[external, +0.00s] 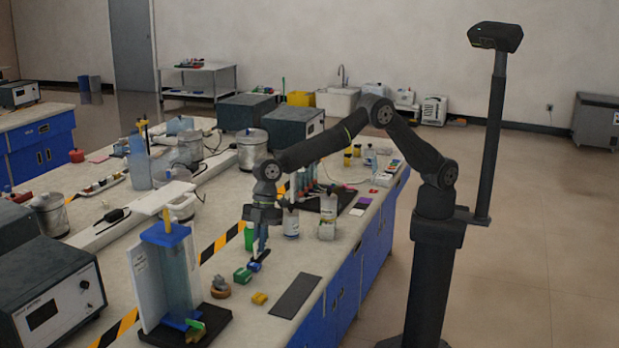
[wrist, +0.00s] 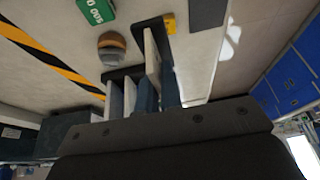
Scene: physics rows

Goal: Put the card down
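My gripper (external: 257,262) points down over the bench, with its fingertips low beside a small blue piece and a green block. In the wrist view my gripper (wrist: 150,62) shows as several dark and pale upright slabs close together. I cannot tell whether one of these slabs is a card held between the fingers, or how wide the fingers stand. No card can be made out clearly at the fingertips in the external view.
A flat dark mat (external: 296,295) lies near the bench's front edge. A yellow block (external: 259,298), a green block (external: 242,275) and a round brown piece (external: 220,288) lie nearby. A tall blue-topped stand (external: 175,270) rises at left. Bottles (external: 291,222) stand behind my gripper.

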